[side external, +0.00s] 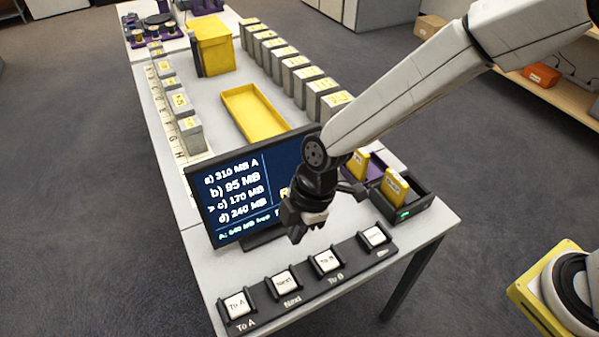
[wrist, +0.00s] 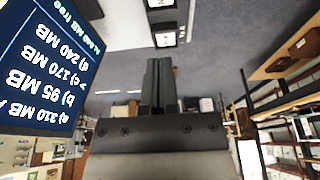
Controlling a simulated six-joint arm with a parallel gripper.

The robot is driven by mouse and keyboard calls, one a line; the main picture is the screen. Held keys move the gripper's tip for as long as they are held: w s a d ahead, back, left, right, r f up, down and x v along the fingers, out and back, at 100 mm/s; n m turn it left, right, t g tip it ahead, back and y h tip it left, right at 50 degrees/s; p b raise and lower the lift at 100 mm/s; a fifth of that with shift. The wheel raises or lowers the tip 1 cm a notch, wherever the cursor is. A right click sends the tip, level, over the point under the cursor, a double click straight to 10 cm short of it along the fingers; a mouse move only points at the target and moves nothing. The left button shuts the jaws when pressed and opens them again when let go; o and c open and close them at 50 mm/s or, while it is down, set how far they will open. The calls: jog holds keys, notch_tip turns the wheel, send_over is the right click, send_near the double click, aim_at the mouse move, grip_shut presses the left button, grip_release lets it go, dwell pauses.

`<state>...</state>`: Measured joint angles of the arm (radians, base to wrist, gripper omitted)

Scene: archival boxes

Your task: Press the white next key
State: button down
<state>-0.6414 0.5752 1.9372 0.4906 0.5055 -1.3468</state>
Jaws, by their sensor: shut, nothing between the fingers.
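The white next key (side external: 282,282) is the second from the left in a row of white keys in dark housings along the table's front edge. The To A key (side external: 237,305) is to its left and the To B key (side external: 325,262) to its right. My gripper (side external: 294,238) is shut and empty, above and behind the row, in front of the screen (side external: 236,196). It appears apart from the keys. In the wrist view my shut fingers (wrist: 160,85) point toward a white key (wrist: 165,39); its label is too small to read.
The screen lists lines a to d, with a marker at c) 170 MB. A fourth key (side external: 375,237) ends the row at the right. Dark docks with yellow cartridges (side external: 395,187) stand behind it. A yellow tray (side external: 254,112) and rows of grey boxes (side external: 308,85) lie farther back.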

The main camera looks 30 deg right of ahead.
jog(key=shift+f, duration=0.1)
dwell(0.3)
send_near(282, 281)
jog(key=x, duration=0.5)
jog(key=shift+a, duration=0.4)
jog(key=shift+f, duration=1)
